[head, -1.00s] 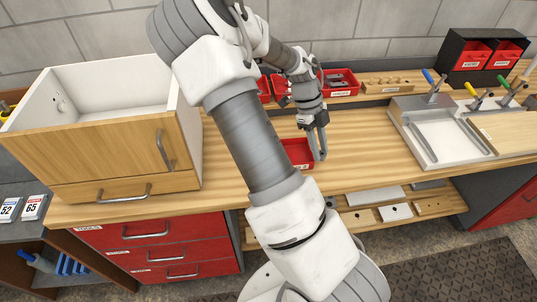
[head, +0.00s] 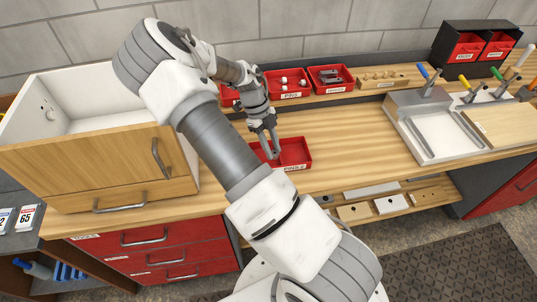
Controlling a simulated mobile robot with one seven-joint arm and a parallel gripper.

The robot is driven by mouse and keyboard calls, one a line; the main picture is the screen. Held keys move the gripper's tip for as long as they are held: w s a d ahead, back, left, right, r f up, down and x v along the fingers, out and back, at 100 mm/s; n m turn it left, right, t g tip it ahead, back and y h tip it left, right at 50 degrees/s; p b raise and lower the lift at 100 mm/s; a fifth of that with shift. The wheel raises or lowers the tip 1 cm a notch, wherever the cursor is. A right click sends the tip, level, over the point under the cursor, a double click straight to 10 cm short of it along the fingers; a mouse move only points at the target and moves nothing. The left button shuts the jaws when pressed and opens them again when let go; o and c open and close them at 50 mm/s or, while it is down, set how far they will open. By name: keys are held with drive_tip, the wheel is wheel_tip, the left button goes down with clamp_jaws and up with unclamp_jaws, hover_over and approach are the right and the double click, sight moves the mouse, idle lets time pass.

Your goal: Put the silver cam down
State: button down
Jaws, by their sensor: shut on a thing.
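My gripper (head: 272,153) points down over the left part of a red tray (head: 304,163) on the wooden bench. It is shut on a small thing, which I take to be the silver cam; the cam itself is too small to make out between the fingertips. I cannot tell whether the fingertips are inside the tray or just above it. My own arm hides the tray's front left part. The visible part of the tray floor looks empty.
Red bins (head: 288,85) with small parts stand along the back, beside a wooden block with holes (head: 384,77). A white fixture with clamps (head: 440,130) is at the right. A wooden cabinet (head: 85,165) stands at the left. The bench (head: 355,140) right of the tray is clear.

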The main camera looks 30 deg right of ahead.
drive_tip(key=shift+w+a+f, duration=0.3)
drive_tip(key=shift+a+f, duration=0.1)
drive_tip(key=shift+a, duration=0.05)
drive_tip(key=shift+f+p, duration=0.35)
drive_tip(key=shift+f, duration=1.6)
drive_tip(key=shift+f, duration=0.2)
drive_tip(key=c, duration=0.9)
unclamp_jaws()
drive_tip(key=shift+r, duration=0.1)
